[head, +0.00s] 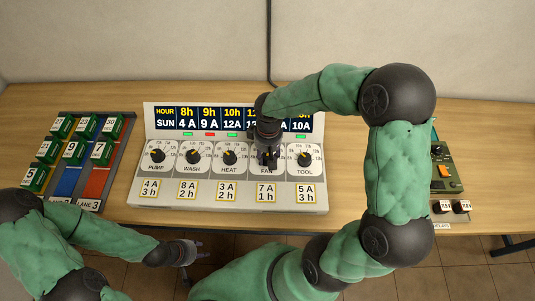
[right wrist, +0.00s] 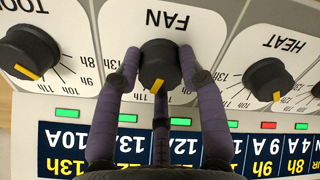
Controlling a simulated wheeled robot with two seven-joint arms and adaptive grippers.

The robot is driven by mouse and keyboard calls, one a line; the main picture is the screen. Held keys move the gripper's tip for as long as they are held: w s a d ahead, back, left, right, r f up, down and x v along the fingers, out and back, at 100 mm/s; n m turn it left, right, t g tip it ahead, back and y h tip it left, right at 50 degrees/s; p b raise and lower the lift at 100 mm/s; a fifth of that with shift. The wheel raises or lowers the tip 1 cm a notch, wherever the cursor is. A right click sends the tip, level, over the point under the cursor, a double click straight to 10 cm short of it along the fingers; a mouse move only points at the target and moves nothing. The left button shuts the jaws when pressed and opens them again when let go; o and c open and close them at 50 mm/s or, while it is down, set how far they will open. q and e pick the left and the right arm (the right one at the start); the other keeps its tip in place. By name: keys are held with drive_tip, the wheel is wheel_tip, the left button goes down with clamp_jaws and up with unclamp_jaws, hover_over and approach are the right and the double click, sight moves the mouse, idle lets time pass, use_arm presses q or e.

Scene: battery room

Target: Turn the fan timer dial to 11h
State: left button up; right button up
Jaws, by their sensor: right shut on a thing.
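The fan timer dial (right wrist: 158,62) is a black knob with an orange pointer mark, under the upside-down word FAN in the right wrist view. The number at the mark is hidden by my fingers. My right gripper (right wrist: 159,76) has fingers on both sides of the knob and is shut on it. In the head view my right gripper (head: 267,156) covers most of this dial. My left gripper (head: 192,251) is empty with fingers apart, low in front of the table edge.
The panel (head: 320,190) also carries the PUMP, WASH, HEAT (head: 229,157) and TOOL (head: 304,159) dials. An hour display (head: 190,118) stands behind them. A rack of numbered green blocks (head: 100,165) is at left, a green device (head: 445,170) at right.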

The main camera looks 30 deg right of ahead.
sight(268, 155)
drive_tip(key=shift+w, duration=0.1)
drive_tip(key=o, duration=1.2)
drive_tip(key=shift+c, duration=0.2)
drive_tip(key=shift+r, duration=0.1)
wheel_tip(268, 155, up, 12)
drive_tip(key=shift+d, duration=0.15)
